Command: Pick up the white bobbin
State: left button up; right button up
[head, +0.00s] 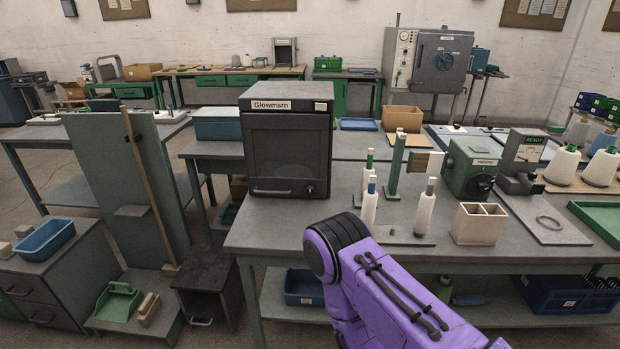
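Several white bobbins stand upright on the grey workbench (275,225). One has a blue tip (369,208), one behind it has a green tip (367,178), and one to the right has a grey tip (425,209). I cannot tell which of them the task means by the white bobbin. A purple arm of mine reaches in from the bottom right, its bend just in front of the bench edge and left of the bobbins. Neither of my grippers shows in the head view.
A dark Glowmarn oven (290,150) stands left of the bobbins. A green post (395,165) stands close behind them. A divided beige box (479,224), a green winder (470,168) and white yarn cones (602,166) are to the right. Bare bench top lies in front of the oven.

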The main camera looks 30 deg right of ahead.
aim_at(368, 169)
jog(key=u, duration=0.05)
jog(key=i, duration=1.5)
jog(key=z, duration=1.55)
